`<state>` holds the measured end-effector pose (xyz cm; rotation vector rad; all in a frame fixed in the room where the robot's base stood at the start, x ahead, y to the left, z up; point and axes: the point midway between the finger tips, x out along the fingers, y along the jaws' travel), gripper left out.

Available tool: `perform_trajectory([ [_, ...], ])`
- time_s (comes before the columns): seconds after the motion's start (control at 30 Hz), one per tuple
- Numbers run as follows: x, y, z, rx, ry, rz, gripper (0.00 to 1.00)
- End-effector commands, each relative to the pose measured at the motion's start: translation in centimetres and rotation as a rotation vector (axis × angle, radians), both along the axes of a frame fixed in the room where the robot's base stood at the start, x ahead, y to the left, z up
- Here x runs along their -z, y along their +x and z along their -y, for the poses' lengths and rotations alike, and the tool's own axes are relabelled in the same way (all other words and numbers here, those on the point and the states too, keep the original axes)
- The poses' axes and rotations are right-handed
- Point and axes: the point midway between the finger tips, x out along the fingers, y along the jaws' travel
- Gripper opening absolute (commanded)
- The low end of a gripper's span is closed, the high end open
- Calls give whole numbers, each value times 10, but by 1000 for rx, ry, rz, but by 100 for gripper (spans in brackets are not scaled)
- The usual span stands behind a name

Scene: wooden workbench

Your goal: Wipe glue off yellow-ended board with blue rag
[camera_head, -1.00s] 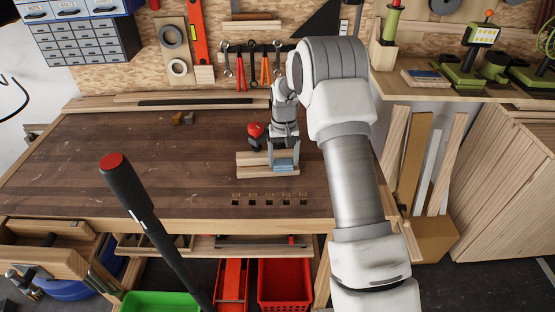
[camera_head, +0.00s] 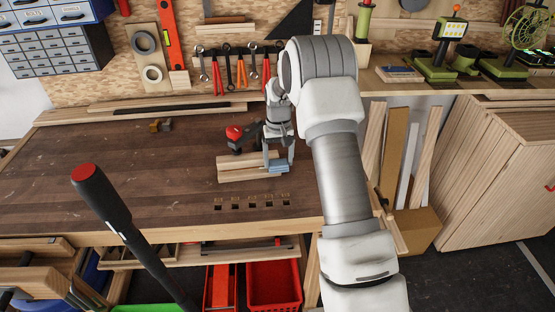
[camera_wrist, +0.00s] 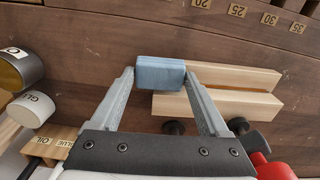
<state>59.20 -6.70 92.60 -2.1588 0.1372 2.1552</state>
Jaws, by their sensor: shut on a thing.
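The blue rag (camera_wrist: 160,74) is a small folded block between the fingertips of my gripper (camera_wrist: 160,78). My gripper (camera_head: 278,163) is shut on it and also shows in the head view, with the rag (camera_head: 278,169) low between the fingers. Pale boards (camera_wrist: 225,103) lie side by side on the bench, with a thin orange-brown line (camera_wrist: 245,88) between them. The rag overlaps their left end in the wrist view, the right end of the boards (camera_head: 240,170) in the head view. I cannot tell whether it touches them. No clearly yellow end shows.
A red-and-black clamp (camera_head: 236,133) stands at the boards' back side. Labelled containers, one marked GLUE (camera_wrist: 32,108), stand at the wrist view's left. Number labels (camera_wrist: 238,11) mark the bench near its front edge. The bench's left part (camera_head: 100,170) is mostly clear.

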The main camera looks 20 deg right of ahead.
Motion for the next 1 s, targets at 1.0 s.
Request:
perform_trajectory([
  [1.0, -1, 8, -67, -1, 2, -3, 16],
])
